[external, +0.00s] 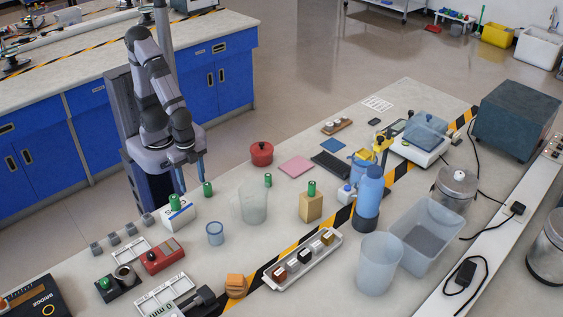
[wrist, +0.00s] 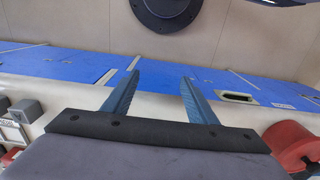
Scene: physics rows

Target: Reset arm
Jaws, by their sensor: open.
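My arm (external: 158,85) is folded at the back left of the workbench, beside the blue cabinets. My gripper (external: 191,175) points down at the bench's back edge, behind the white box with a green-topped item on it. Its two blue fingers stand apart with nothing between them. In the wrist view my gripper (wrist: 159,82) is also open and empty, with bare floor and blue cabinet fronts beyond the fingers.
The white box (external: 178,215), a green cylinder (external: 207,189) and a red pot (external: 261,154) are nearest my gripper. A clear beaker (external: 252,204), a wooden block (external: 311,206) and a blue bottle (external: 368,195) stand farther right. Small grey blocks (external: 114,239) line the left edge.

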